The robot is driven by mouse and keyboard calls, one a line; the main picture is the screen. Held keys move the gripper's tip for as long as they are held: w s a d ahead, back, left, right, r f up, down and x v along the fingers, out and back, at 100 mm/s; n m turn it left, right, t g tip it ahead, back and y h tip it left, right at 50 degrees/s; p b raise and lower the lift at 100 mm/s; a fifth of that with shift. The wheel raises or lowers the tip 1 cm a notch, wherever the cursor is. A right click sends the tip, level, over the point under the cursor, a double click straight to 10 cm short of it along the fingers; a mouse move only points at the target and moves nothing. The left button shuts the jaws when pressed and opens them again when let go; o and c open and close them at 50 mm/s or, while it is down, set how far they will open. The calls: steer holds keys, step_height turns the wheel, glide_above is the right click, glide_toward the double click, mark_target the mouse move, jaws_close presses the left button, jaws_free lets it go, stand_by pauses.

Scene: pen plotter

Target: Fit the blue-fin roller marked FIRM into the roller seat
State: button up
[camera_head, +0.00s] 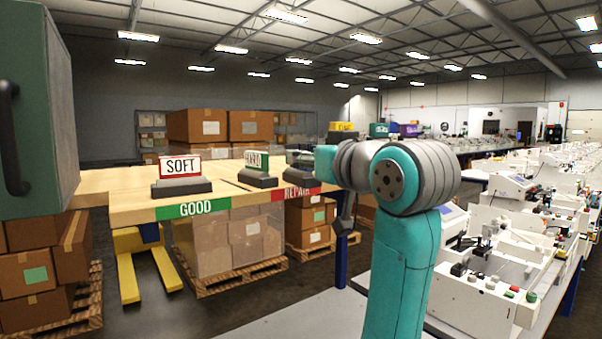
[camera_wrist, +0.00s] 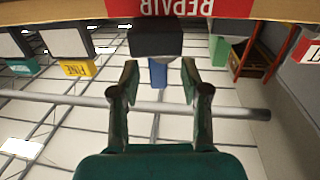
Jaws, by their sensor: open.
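In the wrist view, which is upside down, a dark block with a narrow blue fin (camera_wrist: 158,73) stands at the table edge. The blue fin shows between and beyond the two fingertips of my open gripper (camera_wrist: 160,80); I see no contact. No FIRM marking is readable on it. In the head view, a dark-based piece (camera_head: 299,158) on the table is partly hidden by my arm; its fin is not clear. A piece marked SOFT (camera_head: 180,167) and a green-edged piece marked HARD (camera_head: 258,168) stand to its left. I cannot make out the roller seat.
The wooden table (camera_head: 130,190) carries GOOD and REPAIR labels on its front edge. A green cabinet (camera_head: 40,110) stands close at left. White machines (camera_head: 480,300) fill the benches at right. Boxes on pallets (camera_head: 235,250) stand below the table.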

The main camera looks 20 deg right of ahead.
steer(key=shift+w+a, duration=0.2)
steer(key=shift+w, duration=1.35)
jaws_close()
steer(key=shift+r, duration=0.15)
